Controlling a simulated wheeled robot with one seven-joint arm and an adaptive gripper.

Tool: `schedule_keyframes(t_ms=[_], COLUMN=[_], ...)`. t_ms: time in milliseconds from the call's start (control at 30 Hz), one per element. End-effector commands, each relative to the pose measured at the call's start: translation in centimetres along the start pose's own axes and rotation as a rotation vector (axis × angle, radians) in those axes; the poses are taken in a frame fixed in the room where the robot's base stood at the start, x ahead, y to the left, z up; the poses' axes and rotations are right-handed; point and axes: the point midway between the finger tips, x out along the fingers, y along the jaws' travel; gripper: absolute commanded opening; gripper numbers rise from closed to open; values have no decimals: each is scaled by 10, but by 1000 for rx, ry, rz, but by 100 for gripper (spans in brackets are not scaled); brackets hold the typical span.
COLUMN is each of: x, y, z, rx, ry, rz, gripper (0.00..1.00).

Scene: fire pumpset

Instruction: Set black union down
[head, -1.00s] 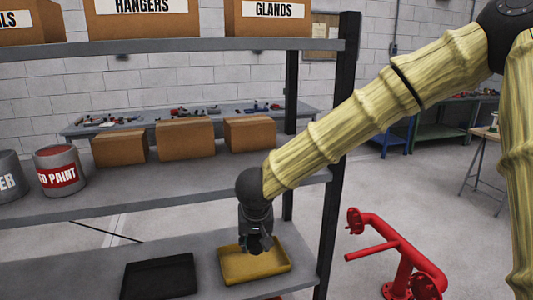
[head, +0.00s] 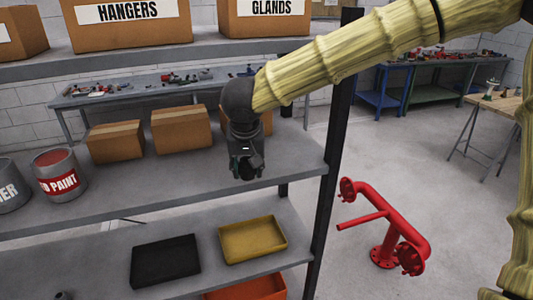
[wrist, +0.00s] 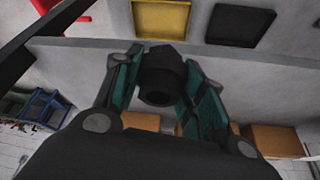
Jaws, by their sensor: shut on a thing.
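The black union (wrist: 160,76) is a short dark cylinder with a wider collar and a round opening. In the wrist view it sits between the teal-padded fingers of my gripper (wrist: 158,85), which is shut on it. In the head view my gripper (head: 245,168) hangs pointing down over the middle shelf (head: 190,185), in front of the brown boxes. The union there is a small dark shape at the fingertips, hard to tell from the fingers. It is held in the air, apart from the shelf boards as far as I can see.
On the lower shelf lie a black tray (head: 165,262) and a yellow tray (head: 253,240), both seemingly empty. An orange tray (head: 247,288) is below. A paint can (head: 57,175) and brown boxes (head: 181,130) stand on the middle shelf. A dark post (head: 325,200) and red pipework (head: 385,222) are right.

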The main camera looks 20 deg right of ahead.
Motion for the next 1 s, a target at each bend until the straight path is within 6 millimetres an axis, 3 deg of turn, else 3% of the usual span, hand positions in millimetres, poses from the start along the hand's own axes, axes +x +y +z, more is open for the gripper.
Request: schedule_keyframes(t_ms=[500,1000], x=[41,62], y=[44,62], z=[-85,-119], rx=[6,5], ry=[1,0], rz=[1,2], gripper=[4,4])
